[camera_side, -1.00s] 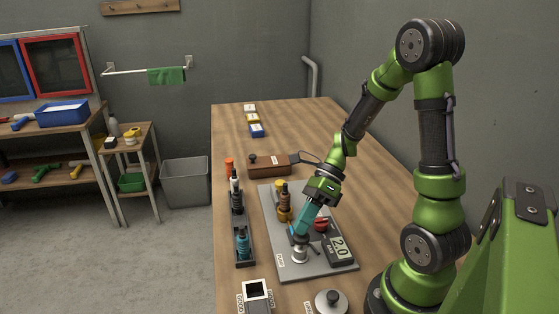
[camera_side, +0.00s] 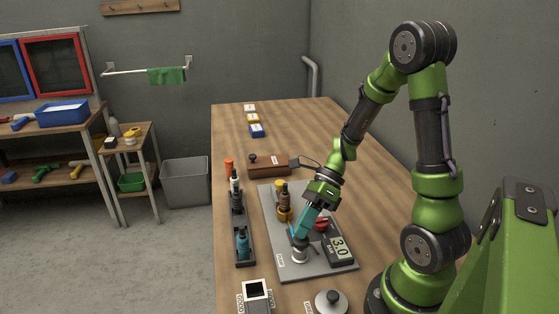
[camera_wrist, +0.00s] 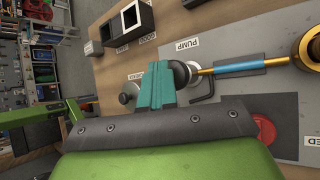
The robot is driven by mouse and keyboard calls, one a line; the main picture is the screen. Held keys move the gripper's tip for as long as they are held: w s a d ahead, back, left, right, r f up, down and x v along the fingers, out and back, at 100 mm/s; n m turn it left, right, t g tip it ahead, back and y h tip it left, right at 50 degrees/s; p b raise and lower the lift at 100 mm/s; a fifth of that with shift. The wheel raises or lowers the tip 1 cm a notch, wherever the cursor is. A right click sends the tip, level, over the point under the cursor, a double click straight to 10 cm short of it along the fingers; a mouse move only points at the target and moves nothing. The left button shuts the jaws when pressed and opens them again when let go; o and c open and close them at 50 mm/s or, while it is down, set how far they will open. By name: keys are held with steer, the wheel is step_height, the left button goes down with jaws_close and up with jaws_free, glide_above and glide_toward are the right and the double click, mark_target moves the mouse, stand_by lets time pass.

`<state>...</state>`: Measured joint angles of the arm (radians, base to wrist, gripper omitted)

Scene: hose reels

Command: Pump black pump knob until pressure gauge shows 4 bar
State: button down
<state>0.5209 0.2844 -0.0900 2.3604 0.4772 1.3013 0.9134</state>
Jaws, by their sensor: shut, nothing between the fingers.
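The pump is a silver cylinder (camera_side: 300,255) on a grey plate, beside a PUMP label that shows in the wrist view (camera_wrist: 187,45). The black pump knob (camera_wrist: 183,74) shows partly in the wrist view, right beside the fingertips. In the side view the fingers cover the knob. My gripper (camera_side: 299,236) is shut and empty, its teal fingers slanting down onto the pump's top. It also shows in the wrist view (camera_wrist: 156,84). Contact with the knob looks likely but is hard to confirm. The pressure gauge (camera_side: 340,249) reads 3.0 bar.
A red button (camera_side: 321,224) and a brass fitting (camera_side: 284,208) sit on the grey plate (camera_side: 322,270). A black rack of bottles (camera_side: 239,225) stands to its left. A square holder (camera_side: 257,294) and a round lidded thing (camera_side: 331,301) are at the front. The far table is mostly clear.

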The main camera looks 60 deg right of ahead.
stand_by(0.5)
steer(key=shift+r, duration=1.55)
steer(key=shift+r, duration=2.5)
stand_by(0.5)
step_height(320, 180, up, 4)
steer(key=shift+f, duration=0.1)
stand_by(0.3)
steer(key=shift+f, duration=4.45)
